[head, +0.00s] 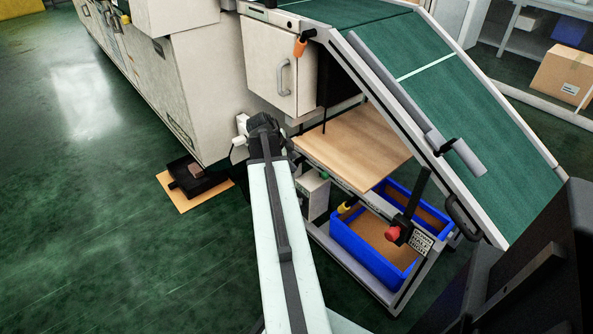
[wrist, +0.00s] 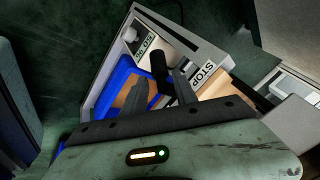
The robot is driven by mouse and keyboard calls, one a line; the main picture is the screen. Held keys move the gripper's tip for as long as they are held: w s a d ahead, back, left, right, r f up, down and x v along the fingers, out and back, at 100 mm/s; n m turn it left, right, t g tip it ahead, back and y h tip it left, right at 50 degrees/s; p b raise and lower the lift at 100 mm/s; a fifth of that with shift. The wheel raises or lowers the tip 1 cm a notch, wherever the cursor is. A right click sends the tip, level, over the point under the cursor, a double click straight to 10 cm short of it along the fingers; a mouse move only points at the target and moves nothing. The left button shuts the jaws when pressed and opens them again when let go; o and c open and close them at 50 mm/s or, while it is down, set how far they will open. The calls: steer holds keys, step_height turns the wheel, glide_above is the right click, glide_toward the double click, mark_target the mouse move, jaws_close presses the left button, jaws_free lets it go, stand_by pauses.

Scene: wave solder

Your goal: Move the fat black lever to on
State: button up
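In the wrist view, the fat black lever (wrist: 158,65) stands out from a pale grey control box (wrist: 200,38), between a label ending in "ON" (wrist: 146,47) and a "STOP" label (wrist: 209,73). My gripper (wrist: 160,86) is open, one finger on each side of the lever's near end. I cannot tell whether either finger touches it. In the head view, my gripper (head: 263,130) is at the far end of my arm, its fingertips hidden. A pale box (head: 313,195) under the conveyor is partly covered by my arm; the lever is not clear there.
A white round knob (wrist: 129,35) is beside the lever. A wooden board (head: 352,145) and a blue bin (head: 371,260) are under the sloping green conveyor (head: 440,90). A red knob (head: 392,233) stands at the frame. The green floor at left is mostly clear.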

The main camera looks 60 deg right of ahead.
steer(key=b+x, duration=0.2)
steer(key=x, duration=0.2)
steer(key=shift+r, duration=0.1)
